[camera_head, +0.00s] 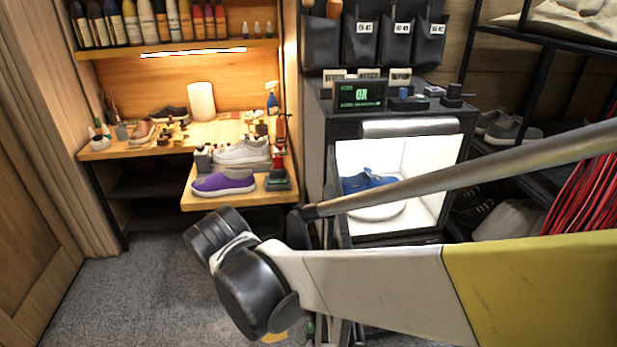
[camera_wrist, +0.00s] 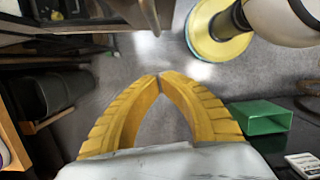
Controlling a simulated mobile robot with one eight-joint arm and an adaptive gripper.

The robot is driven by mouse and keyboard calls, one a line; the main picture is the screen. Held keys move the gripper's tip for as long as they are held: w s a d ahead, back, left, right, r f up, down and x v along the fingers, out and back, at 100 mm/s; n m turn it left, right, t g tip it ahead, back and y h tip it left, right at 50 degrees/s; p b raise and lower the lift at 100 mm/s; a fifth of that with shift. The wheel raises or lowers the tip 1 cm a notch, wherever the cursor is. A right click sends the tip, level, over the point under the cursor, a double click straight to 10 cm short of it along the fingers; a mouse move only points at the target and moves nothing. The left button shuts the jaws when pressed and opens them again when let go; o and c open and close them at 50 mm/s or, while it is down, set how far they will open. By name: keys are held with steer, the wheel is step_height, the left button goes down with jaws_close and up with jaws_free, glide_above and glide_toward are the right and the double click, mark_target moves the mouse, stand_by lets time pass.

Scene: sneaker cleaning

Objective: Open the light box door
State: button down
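The light box (camera_head: 335,128) stands right of centre in the head view, a dark cabinet with a brightly lit white interior. A blue sneaker (camera_head: 368,182) sits inside on a white round turntable (camera_head: 385,211). A pale horizontal bar (camera_head: 410,127) runs across the top of its front. My arm crosses in front of its lower part, and I cannot tell whether the door is open or shut. In the wrist view the two yellow fingers of my gripper (camera_wrist: 160,76) meet at their tips, with nothing seen between them. In the head view my gripper is mostly hidden behind my arm.
A wooden bench (camera_head: 215,131) with shoes and bottles stands at the left. Its pulled-out shelf (camera_head: 215,204) bears a purple sneaker (camera_head: 224,184). A dark rack stands at the right. Grey floor (camera_head: 130,290) is clear at lower left. A green box (camera_wrist: 262,117) shows in the wrist view.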

steer(key=shift+w+d+f+b, duration=0.3)
steer(key=shift+d+f, duration=0.25)
steer(key=shift+d, duration=0.25)
steer(key=shift+w+d+f+b, duration=0.15)
steer(key=shift+d+f+b, duration=0.35)
steer(key=shift+d, duration=0.25)
steer(key=shift+w+d+f+b, duration=0.3)
steer(key=shift+d+f, duration=0.3)
steer(key=shift+d, duration=0.2)
